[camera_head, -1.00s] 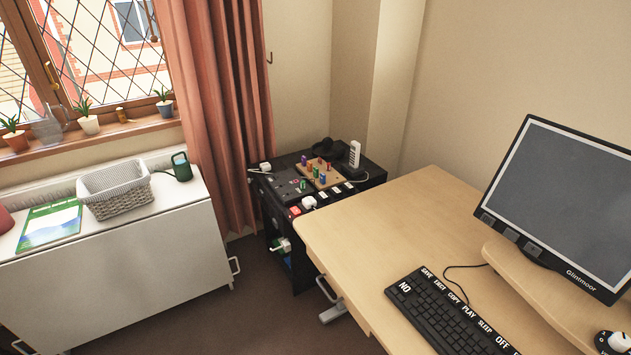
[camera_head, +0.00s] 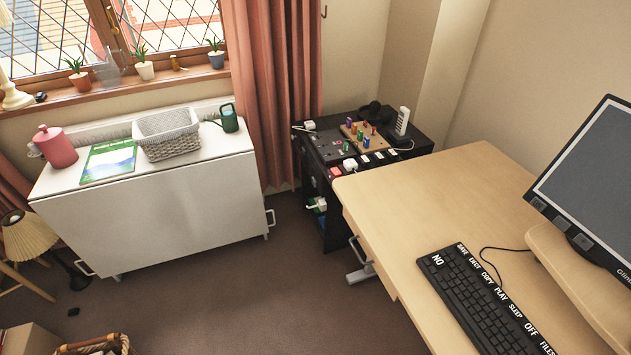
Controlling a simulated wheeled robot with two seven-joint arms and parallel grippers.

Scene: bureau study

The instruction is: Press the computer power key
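A black keyboard (camera_head: 482,305) lies on the light wooden desk at the lower right. Large white labels run along its far edge, reading NO, SAVE, EJECT, COPY, PLAY, SLEEP, OFF and FILES. The OFF label (camera_head: 531,329) sits toward its lower right end. No label reading power is legible. A dark-screened monitor (camera_head: 596,186) stands on a wooden riser (camera_head: 570,270) behind the keyboard, cut off by the right edge. Neither of my grippers is in view.
The desk (camera_head: 430,210) has bare room left of the keyboard. A black cabinet (camera_head: 326,205) with plugs and a peg board stands behind it. A white cabinet (camera_head: 165,225) stands left under the window. Brown carpet (camera_head: 260,300) lies open between. A wicker basket (camera_head: 95,345) is at the bottom left.

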